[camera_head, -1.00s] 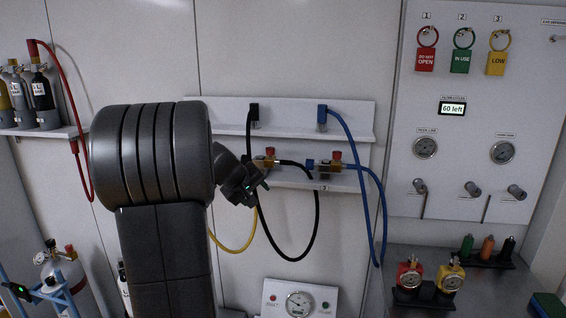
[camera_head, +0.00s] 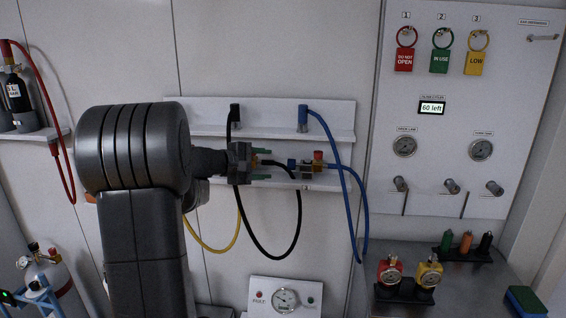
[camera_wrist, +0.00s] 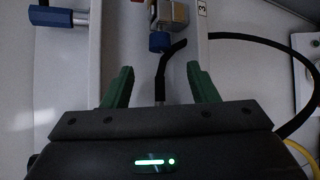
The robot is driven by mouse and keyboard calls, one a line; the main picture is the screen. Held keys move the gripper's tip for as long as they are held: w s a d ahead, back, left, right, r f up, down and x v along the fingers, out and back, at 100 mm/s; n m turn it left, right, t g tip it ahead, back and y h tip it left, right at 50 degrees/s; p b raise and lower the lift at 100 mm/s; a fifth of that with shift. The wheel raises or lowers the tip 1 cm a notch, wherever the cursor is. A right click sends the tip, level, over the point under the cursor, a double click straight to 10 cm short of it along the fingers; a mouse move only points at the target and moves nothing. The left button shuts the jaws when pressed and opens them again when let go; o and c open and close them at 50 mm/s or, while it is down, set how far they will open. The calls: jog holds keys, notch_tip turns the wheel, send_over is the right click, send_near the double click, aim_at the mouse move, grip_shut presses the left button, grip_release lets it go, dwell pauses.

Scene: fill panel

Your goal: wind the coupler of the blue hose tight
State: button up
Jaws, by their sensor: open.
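The blue hose (camera_head: 364,215) hangs in a loop at the right of the shelf. Its upper end is at a blue fitting (camera_head: 303,118) on the upper ledge, which also shows in the wrist view (camera_wrist: 50,16). Its other end meets the right side of a metal valve (camera_head: 307,167) with a red cap. A blue collar (camera_head: 291,164) sits on that valve's left side; in the wrist view it (camera_wrist: 160,41) lies ahead of my fingers. My gripper (camera_head: 265,164), its green fingers open, points right, apart from the collar. The hose joint itself is too small to judge.
A black hose (camera_head: 297,215) passes between my open fingers and loops below; it also shows in the wrist view (camera_wrist: 268,44). A yellow hose (camera_head: 215,250) hangs to the left. The upper ledge (camera_head: 270,130) is above my gripper. A gauge panel (camera_head: 455,120) stands right.

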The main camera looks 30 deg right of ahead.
aim_at(292, 165)
jog(key=p+x, duration=0.2)
jog(key=x, duration=0.6)
jog(key=shift+d, duration=0.2)
jog(key=c, duration=1)
